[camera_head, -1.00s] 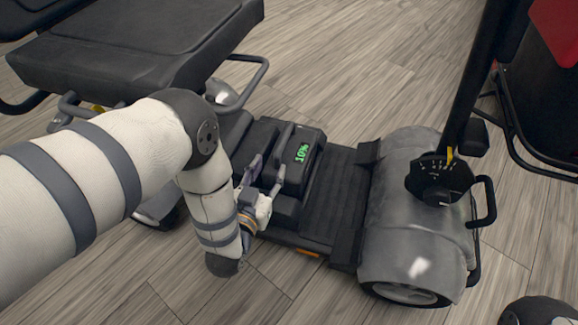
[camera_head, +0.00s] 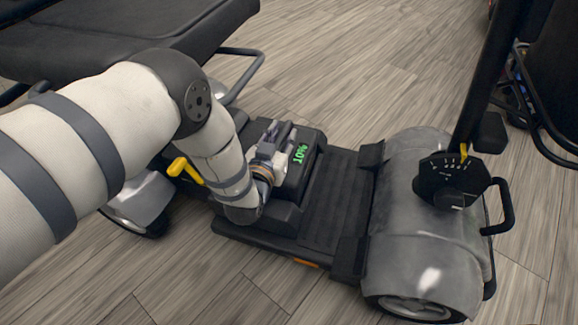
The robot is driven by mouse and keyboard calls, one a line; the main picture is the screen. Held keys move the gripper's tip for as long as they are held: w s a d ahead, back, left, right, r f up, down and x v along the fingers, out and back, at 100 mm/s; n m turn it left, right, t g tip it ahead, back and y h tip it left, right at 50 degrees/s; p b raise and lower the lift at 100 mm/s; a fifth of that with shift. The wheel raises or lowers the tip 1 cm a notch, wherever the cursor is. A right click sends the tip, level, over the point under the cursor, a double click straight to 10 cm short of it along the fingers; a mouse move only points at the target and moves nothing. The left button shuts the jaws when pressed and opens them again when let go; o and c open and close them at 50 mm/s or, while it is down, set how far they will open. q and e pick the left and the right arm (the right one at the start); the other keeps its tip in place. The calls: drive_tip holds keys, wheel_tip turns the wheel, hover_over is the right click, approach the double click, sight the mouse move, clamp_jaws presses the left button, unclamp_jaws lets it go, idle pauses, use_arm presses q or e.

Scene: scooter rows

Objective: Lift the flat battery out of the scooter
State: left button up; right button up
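The flat battery (camera_head: 304,172) is a black box in the scooter's footwell, with a green "10%" lit on its top. My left gripper (camera_head: 281,131) is over the battery's left part, where its handle is. Its fingers point away from me along the top. The handle is mostly hidden by the fingers, and I cannot tell whether they are closed on it. The battery sits low in the scooter (camera_head: 431,228), between the seat and the grey front cover. My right gripper is not in view.
The scooter's black seat (camera_head: 120,40) overhangs at upper left, close to my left arm. A yellow lever (camera_head: 184,170) is beside my forearm. The dark steering column (camera_head: 486,75) and dial (camera_head: 450,180) stand at right. Bare wooden floor lies beyond the battery.

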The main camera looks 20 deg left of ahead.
use_arm(q)
clamp_jaws()
drive_tip(key=shift+w+r, duration=0.1)
drive_tip(key=shift+r, duration=0.1)
